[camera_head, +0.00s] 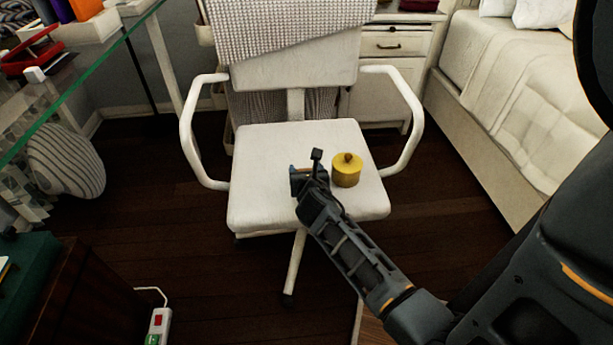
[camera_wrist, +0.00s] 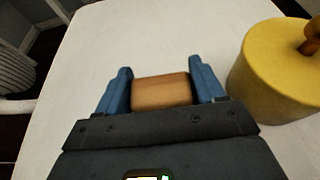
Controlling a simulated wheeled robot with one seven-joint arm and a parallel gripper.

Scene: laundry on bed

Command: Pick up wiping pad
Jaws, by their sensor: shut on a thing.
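The wiping pad (camera_wrist: 161,92) shows in the wrist view as a tan-brown block with rounded edges. It sits between the two blue fingers of my gripper (camera_wrist: 160,74), which press on its left and right sides. In the head view my gripper (camera_head: 301,173) is over the middle of the white chair seat (camera_head: 260,195). There the pad is mostly hidden by the gripper, with only a small brown strip showing. I cannot tell whether the pad touches the seat or is slightly above it.
A yellow round lidded pot (camera_head: 346,172) with a brown knob stands on the seat, close right of my gripper. White armrests (camera_head: 407,125) flank the seat. A glass table (camera_head: 95,70) is at left, a bed (camera_head: 505,120) at right, and a white cabinet (camera_head: 385,95) behind.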

